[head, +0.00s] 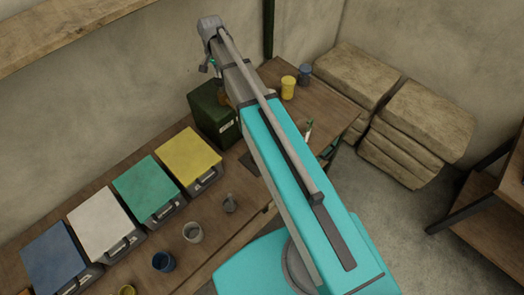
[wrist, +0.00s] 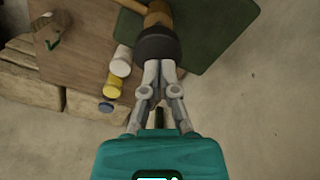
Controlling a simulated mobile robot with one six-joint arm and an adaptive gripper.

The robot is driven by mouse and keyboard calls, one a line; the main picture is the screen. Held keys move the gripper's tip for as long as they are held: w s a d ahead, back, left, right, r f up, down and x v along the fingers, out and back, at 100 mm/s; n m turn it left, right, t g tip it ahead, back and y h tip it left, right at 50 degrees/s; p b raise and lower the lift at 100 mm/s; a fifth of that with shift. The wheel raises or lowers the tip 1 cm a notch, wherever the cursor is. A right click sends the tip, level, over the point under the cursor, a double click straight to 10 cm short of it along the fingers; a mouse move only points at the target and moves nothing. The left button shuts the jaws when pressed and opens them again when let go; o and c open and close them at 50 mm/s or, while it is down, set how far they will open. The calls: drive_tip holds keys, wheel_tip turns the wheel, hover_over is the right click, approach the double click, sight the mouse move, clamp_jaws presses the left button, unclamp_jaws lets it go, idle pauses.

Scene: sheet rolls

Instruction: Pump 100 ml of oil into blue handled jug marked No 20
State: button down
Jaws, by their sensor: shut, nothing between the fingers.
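My gripper (wrist: 160,68) is shut and empty in the wrist view. Its fingertips are at a black knob on a brass-coloured stem (wrist: 157,18), above a dark green can (wrist: 218,30); I cannot tell whether they touch. The can (head: 208,108) stands on the bench in the head view, partly behind my arm. A blue jug (head: 304,72) stands beside a yellow jug (head: 288,88) on the far bench; another blue jug (head: 163,262) is on the near bench. No number or handle colour is readable. The wrist view also shows a blue vessel (wrist: 106,106).
A grey jug (head: 193,232) and small grey vessel (head: 230,203) stand on the near bench. Blue (head: 55,255), white (head: 100,220), green (head: 150,185) and yellow (head: 188,155) lidded boxes line the wall. Stacked sacks (head: 420,125) fill the corner. A shelf (head: 490,190) stands right.

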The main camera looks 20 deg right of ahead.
sight(219, 79)
drive_tip(key=shift+f+b, duration=2.15)
drive_tip(key=shift+f, duration=0.05)
drive_tip(key=shift+r, duration=0.2)
drive_tip(key=shift+r+p, duration=2.85)
drive_tip(key=shift+p, duration=0.2)
drive_tip(key=shift+f+b, duration=3.05)
drive_tip(key=shift+r, duration=0.1)
drive_tip(key=shift+r+p, duration=2.95)
drive_tip(key=shift+p, duration=0.1)
